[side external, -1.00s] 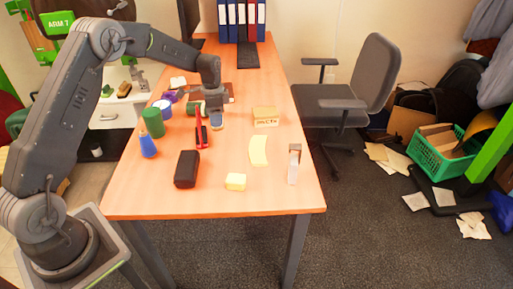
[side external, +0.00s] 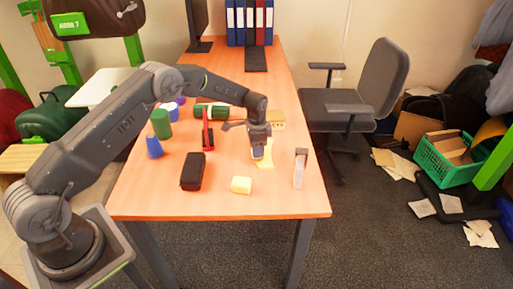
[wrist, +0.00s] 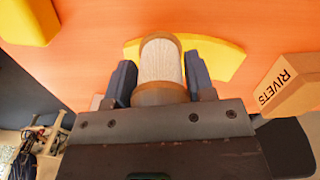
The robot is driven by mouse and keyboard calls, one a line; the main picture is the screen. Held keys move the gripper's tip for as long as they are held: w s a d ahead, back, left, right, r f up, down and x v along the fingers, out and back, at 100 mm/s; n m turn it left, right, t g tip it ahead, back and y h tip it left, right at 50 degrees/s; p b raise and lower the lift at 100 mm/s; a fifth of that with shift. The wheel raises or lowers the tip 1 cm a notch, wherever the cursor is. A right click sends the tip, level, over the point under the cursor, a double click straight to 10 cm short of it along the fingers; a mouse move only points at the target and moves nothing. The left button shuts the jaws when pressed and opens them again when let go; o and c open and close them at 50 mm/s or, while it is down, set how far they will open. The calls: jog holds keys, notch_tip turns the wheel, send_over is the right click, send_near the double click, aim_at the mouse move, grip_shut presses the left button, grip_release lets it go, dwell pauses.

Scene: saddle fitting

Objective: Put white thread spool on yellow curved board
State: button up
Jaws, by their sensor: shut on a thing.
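The white thread spool (wrist: 160,62), with brown ends, is between the two fingers of my gripper (wrist: 160,85) in the wrist view. My gripper is shut on it. The yellow curved board (wrist: 215,55) lies on the table behind the spool in that view, showing on both sides of it. In the side view my gripper (side external: 259,155) is over the far part of the yellow curved board (side external: 266,160). Whether the spool touches the board cannot be told, as the gripper hides most of it there.
The RIVETS box (wrist: 292,88) is close on the right in the wrist view.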

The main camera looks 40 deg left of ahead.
jog(key=shift+f, duration=0.25)
jog(key=o, duration=0.9)
jog(key=shift+f, duration=0.15)
notch_tip(320, 180, up, 13)
jog(key=shift+f, duration=0.2)
